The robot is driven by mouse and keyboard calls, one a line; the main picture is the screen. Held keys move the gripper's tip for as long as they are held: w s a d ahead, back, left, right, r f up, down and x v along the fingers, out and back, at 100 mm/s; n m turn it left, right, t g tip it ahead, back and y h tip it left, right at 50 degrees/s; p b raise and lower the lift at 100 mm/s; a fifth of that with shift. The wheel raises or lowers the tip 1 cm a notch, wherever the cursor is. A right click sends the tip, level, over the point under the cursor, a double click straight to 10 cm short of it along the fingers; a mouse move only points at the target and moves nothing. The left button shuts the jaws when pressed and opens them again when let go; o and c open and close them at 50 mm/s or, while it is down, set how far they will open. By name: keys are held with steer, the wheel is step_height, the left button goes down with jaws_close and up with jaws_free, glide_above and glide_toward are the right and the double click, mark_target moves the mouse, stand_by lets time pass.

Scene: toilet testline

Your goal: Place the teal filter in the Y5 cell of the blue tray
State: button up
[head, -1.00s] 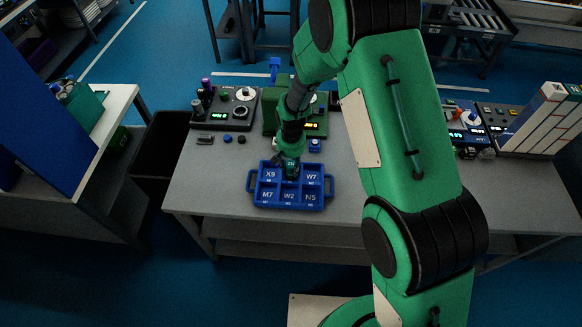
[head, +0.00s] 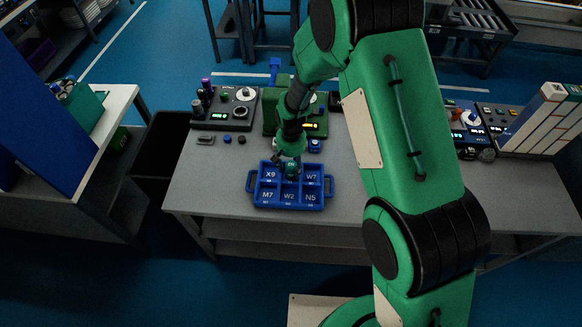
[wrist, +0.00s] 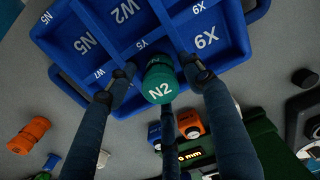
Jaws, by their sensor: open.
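The teal filter (wrist: 159,82), marked N2, stands in the Y5 cell of the blue tray (wrist: 240,38), in the middle of the row nearer the machines. It also shows in the head view (head: 291,172), with the tray (head: 250,184) around it. My gripper (wrist: 160,88) is open, its three fingers spread around the filter with gaps on the sides. In the head view my gripper (head: 290,164) is right above the Y5 cell. The fingers partly hide the cell's edges.
A green device with a lit display (head: 312,126) stands behind the tray. A dark panel with knobs (head: 232,105) is at its left. An orange part (wrist: 30,135) lies on the table beside the tray.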

step_height(320, 180, up, 11)
steer(key=p, duration=0.1)
steer(key=shift+r, duration=0.2)
stand_by(1.0)
steer(key=s+d+r+t, duration=0.1)
steer(key=s+d+r, duration=0.2)
steer(key=d+r, duration=0.35)
steer(key=s+d+r+m+t, duration=0.1)
steer(key=s+d+r, duration=0.2)
steer(key=r, duration=0.7)
steer(key=s+d+r+t, duration=0.1)
steer(key=s+d+r, duration=0.1)
steer(key=d+r, duration=0.45)
steer(key=s+d+r+t, duration=0.1)
steer(key=s+d+r, duration=0.2)
steer(key=s, duration=0.4)
steer(key=s+d+r, duration=0.3)
steer(key=s+r, duration=0.2)
steer(key=s, duration=0.3)
steer(key=s+d+r+m+t, duration=0.1)
steer(key=s+d+r, duration=0.3)
steer(key=s, duration=0.4)
steer(key=shift+r+t, duration=0.3)
steer(key=shift+r, duration=0.3)
